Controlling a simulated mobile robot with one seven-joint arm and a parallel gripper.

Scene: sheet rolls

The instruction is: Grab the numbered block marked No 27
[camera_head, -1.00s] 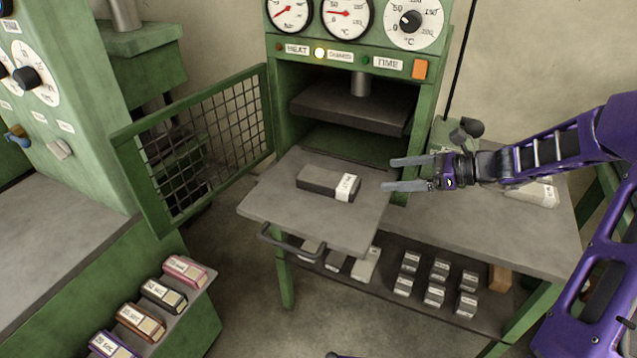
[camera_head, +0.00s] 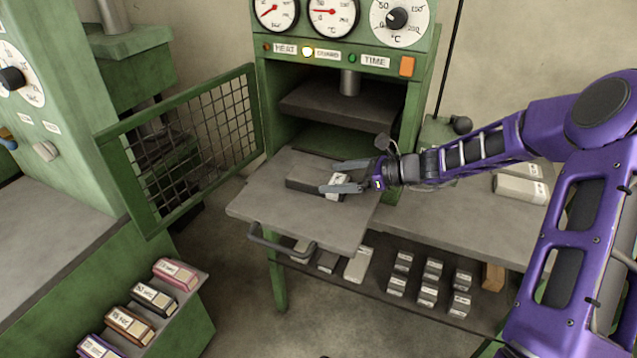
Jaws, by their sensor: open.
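A dark grey block (camera_head: 303,184) with a white label on its right end lies on the pulled-out press plate (camera_head: 268,212). The label's number is too small to read, and my gripper partly covers that end. My gripper (camera_head: 336,177) is open, coming in from the right. Its two fingers point left, one beyond and one in front of the block's labelled end. I cannot tell whether the fingers touch the block or are above it.
A green mesh guard door (camera_head: 190,145) stands open left of the plate. The plate has a front handle (camera_head: 280,245). Several small labelled blocks (camera_head: 430,280) sit on the shelf below. Labelled coloured blocks (camera_head: 153,297) fill a rack at lower left. Pale blocks (camera_head: 520,188) lie on the right bench.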

